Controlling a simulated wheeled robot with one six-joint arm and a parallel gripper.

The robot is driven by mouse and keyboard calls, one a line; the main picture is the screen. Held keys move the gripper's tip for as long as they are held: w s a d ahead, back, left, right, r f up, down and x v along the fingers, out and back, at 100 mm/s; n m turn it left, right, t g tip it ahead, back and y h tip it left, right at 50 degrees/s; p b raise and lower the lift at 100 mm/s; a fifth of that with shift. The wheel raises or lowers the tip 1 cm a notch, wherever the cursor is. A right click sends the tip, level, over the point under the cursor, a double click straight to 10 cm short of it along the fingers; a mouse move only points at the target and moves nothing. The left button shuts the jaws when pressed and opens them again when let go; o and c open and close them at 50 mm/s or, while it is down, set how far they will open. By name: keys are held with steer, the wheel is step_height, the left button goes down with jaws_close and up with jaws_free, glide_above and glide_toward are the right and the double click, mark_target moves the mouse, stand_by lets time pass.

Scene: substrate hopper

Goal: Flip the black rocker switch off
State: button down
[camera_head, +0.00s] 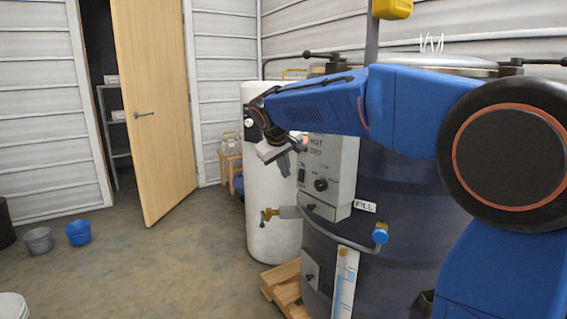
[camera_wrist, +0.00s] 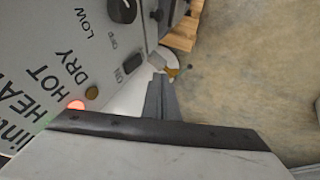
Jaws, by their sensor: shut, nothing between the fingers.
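The black rocker switch (camera_head: 301,175) sits on the left part of the grey control box (camera_head: 345,170), below the HOT and DRY lettering. In the wrist view the switch (camera_wrist: 132,64) shows as a small dark rectangle; I cannot tell which way it is rocked. My gripper (camera_head: 286,166) is at the left of the box, its fingers pointing down, a little above and left of the switch. In the wrist view the gripper's fingers (camera_wrist: 160,82) are together and empty, just right of the switch. They look apart from it, but the gap in depth is unclear.
A lit red lamp (camera_wrist: 76,105) and an amber lamp (camera_wrist: 92,92) sit near the switch. A black knob (camera_head: 321,184) is to its right. Below, a pipe with a blue-handled valve (camera_head: 380,233) sticks out. A white cylinder (camera_head: 270,200) stands behind.

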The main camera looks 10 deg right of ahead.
mark_target(298, 177)
steer(key=w+d+f, duration=0.2)
steer(key=w+d, duration=0.1)
steer(key=d, duration=0.1)
steer(key=shift+d+f, duration=0.2)
steer(key=shift+f, duration=0.2)
steer(key=shift+w+d+f, duration=0.1)
steer(key=shift+d, duration=0.1)
stand_by(0.4)
steer(key=shift+r, duration=0.85)
